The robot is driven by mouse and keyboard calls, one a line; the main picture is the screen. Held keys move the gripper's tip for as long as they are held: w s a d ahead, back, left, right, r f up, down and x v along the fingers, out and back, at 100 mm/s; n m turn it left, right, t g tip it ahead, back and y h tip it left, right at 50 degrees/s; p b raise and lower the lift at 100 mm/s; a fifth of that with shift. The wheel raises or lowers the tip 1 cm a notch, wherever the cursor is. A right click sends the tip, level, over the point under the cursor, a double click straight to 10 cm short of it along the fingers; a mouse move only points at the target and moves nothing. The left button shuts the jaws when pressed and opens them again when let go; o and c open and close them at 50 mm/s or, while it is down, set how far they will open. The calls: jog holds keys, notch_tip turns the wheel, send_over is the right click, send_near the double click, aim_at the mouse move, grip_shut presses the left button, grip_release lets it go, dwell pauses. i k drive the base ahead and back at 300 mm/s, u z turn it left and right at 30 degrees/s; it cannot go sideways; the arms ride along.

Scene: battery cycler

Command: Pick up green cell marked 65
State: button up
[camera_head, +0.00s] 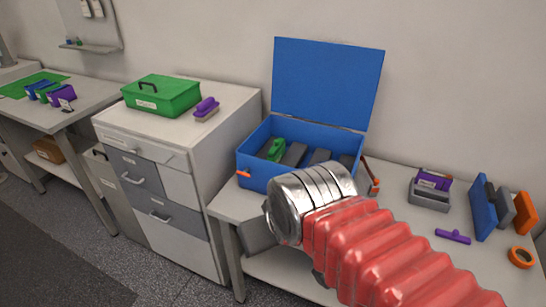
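A green cell (277,149) stands inside the open blue box (262,178) on the middle bench, at the left among dark grey pieces. Another green cell (46,94) stands between blue and purple ones on the far left table. No marking 65 can be read on either. My arm, with red bellows and a silver wrist, reaches in from the lower right to in front of the blue box. A dark grey block at its end appears to be my gripper (258,236), low at the bench's front left edge. Its fingers cannot be made out.
A closed green case (162,95) and a purple-topped block (206,109) sit on the drawer cabinet (180,140). The blue lid (327,80) stands upright. At right are a grey-purple device (431,190), a purple tool (453,237), upright plates (483,207) and an orange ring (520,257).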

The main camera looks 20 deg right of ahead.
aim_at(278, 158)
jog(key=u, duration=0.05)
jog(key=i, duration=0.95)
jog(key=z, duration=0.1)
